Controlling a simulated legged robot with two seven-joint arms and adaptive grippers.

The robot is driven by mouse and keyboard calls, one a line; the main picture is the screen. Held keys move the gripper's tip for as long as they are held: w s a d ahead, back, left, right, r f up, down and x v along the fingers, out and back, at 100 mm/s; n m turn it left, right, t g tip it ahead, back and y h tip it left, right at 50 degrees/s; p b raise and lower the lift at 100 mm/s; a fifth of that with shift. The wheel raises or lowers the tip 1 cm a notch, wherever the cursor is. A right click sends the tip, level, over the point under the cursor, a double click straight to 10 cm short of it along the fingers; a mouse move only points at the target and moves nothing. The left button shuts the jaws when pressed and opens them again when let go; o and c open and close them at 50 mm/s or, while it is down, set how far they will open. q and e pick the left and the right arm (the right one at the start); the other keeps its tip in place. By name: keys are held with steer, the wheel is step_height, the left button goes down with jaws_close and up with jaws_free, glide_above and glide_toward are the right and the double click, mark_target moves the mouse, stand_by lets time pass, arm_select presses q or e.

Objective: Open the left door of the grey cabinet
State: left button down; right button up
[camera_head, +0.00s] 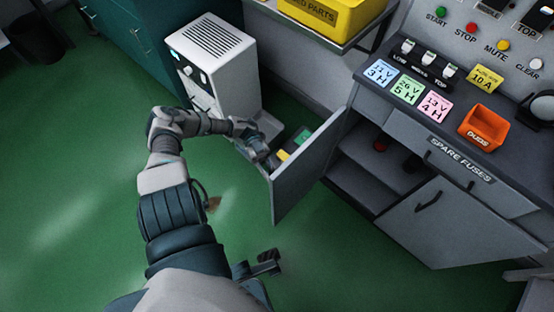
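The grey cabinet (340,190) stands at the right. Its left door (308,170) is swung wide open, standing out from the cabinet and showing a dark interior with a shelf. My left gripper (262,150) is at the outer side of the door, near its free edge; the door partly hides it, and its finger state and any contact are unclear. The right door (445,220) looks closed, with a dark handle. A dark gripper part, apparently my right gripper (265,264), shows low in the middle, above the floor; its fingers are unclear.
A white unit (215,65) stands behind my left gripper, beside a teal cabinet (130,40). Yellow and green items (283,155) show behind the door. The worktop holds coloured cards and an orange bin (483,127).

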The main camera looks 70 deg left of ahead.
arm_select(q)
steer(key=shift+a, duration=0.75)
steer(key=c, duration=1.5)
jaws_free()
steer(key=shift+f, duration=0.1)
steer(key=shift+s+a+f, duration=0.1)
steer(key=shift+a, duration=3.65)
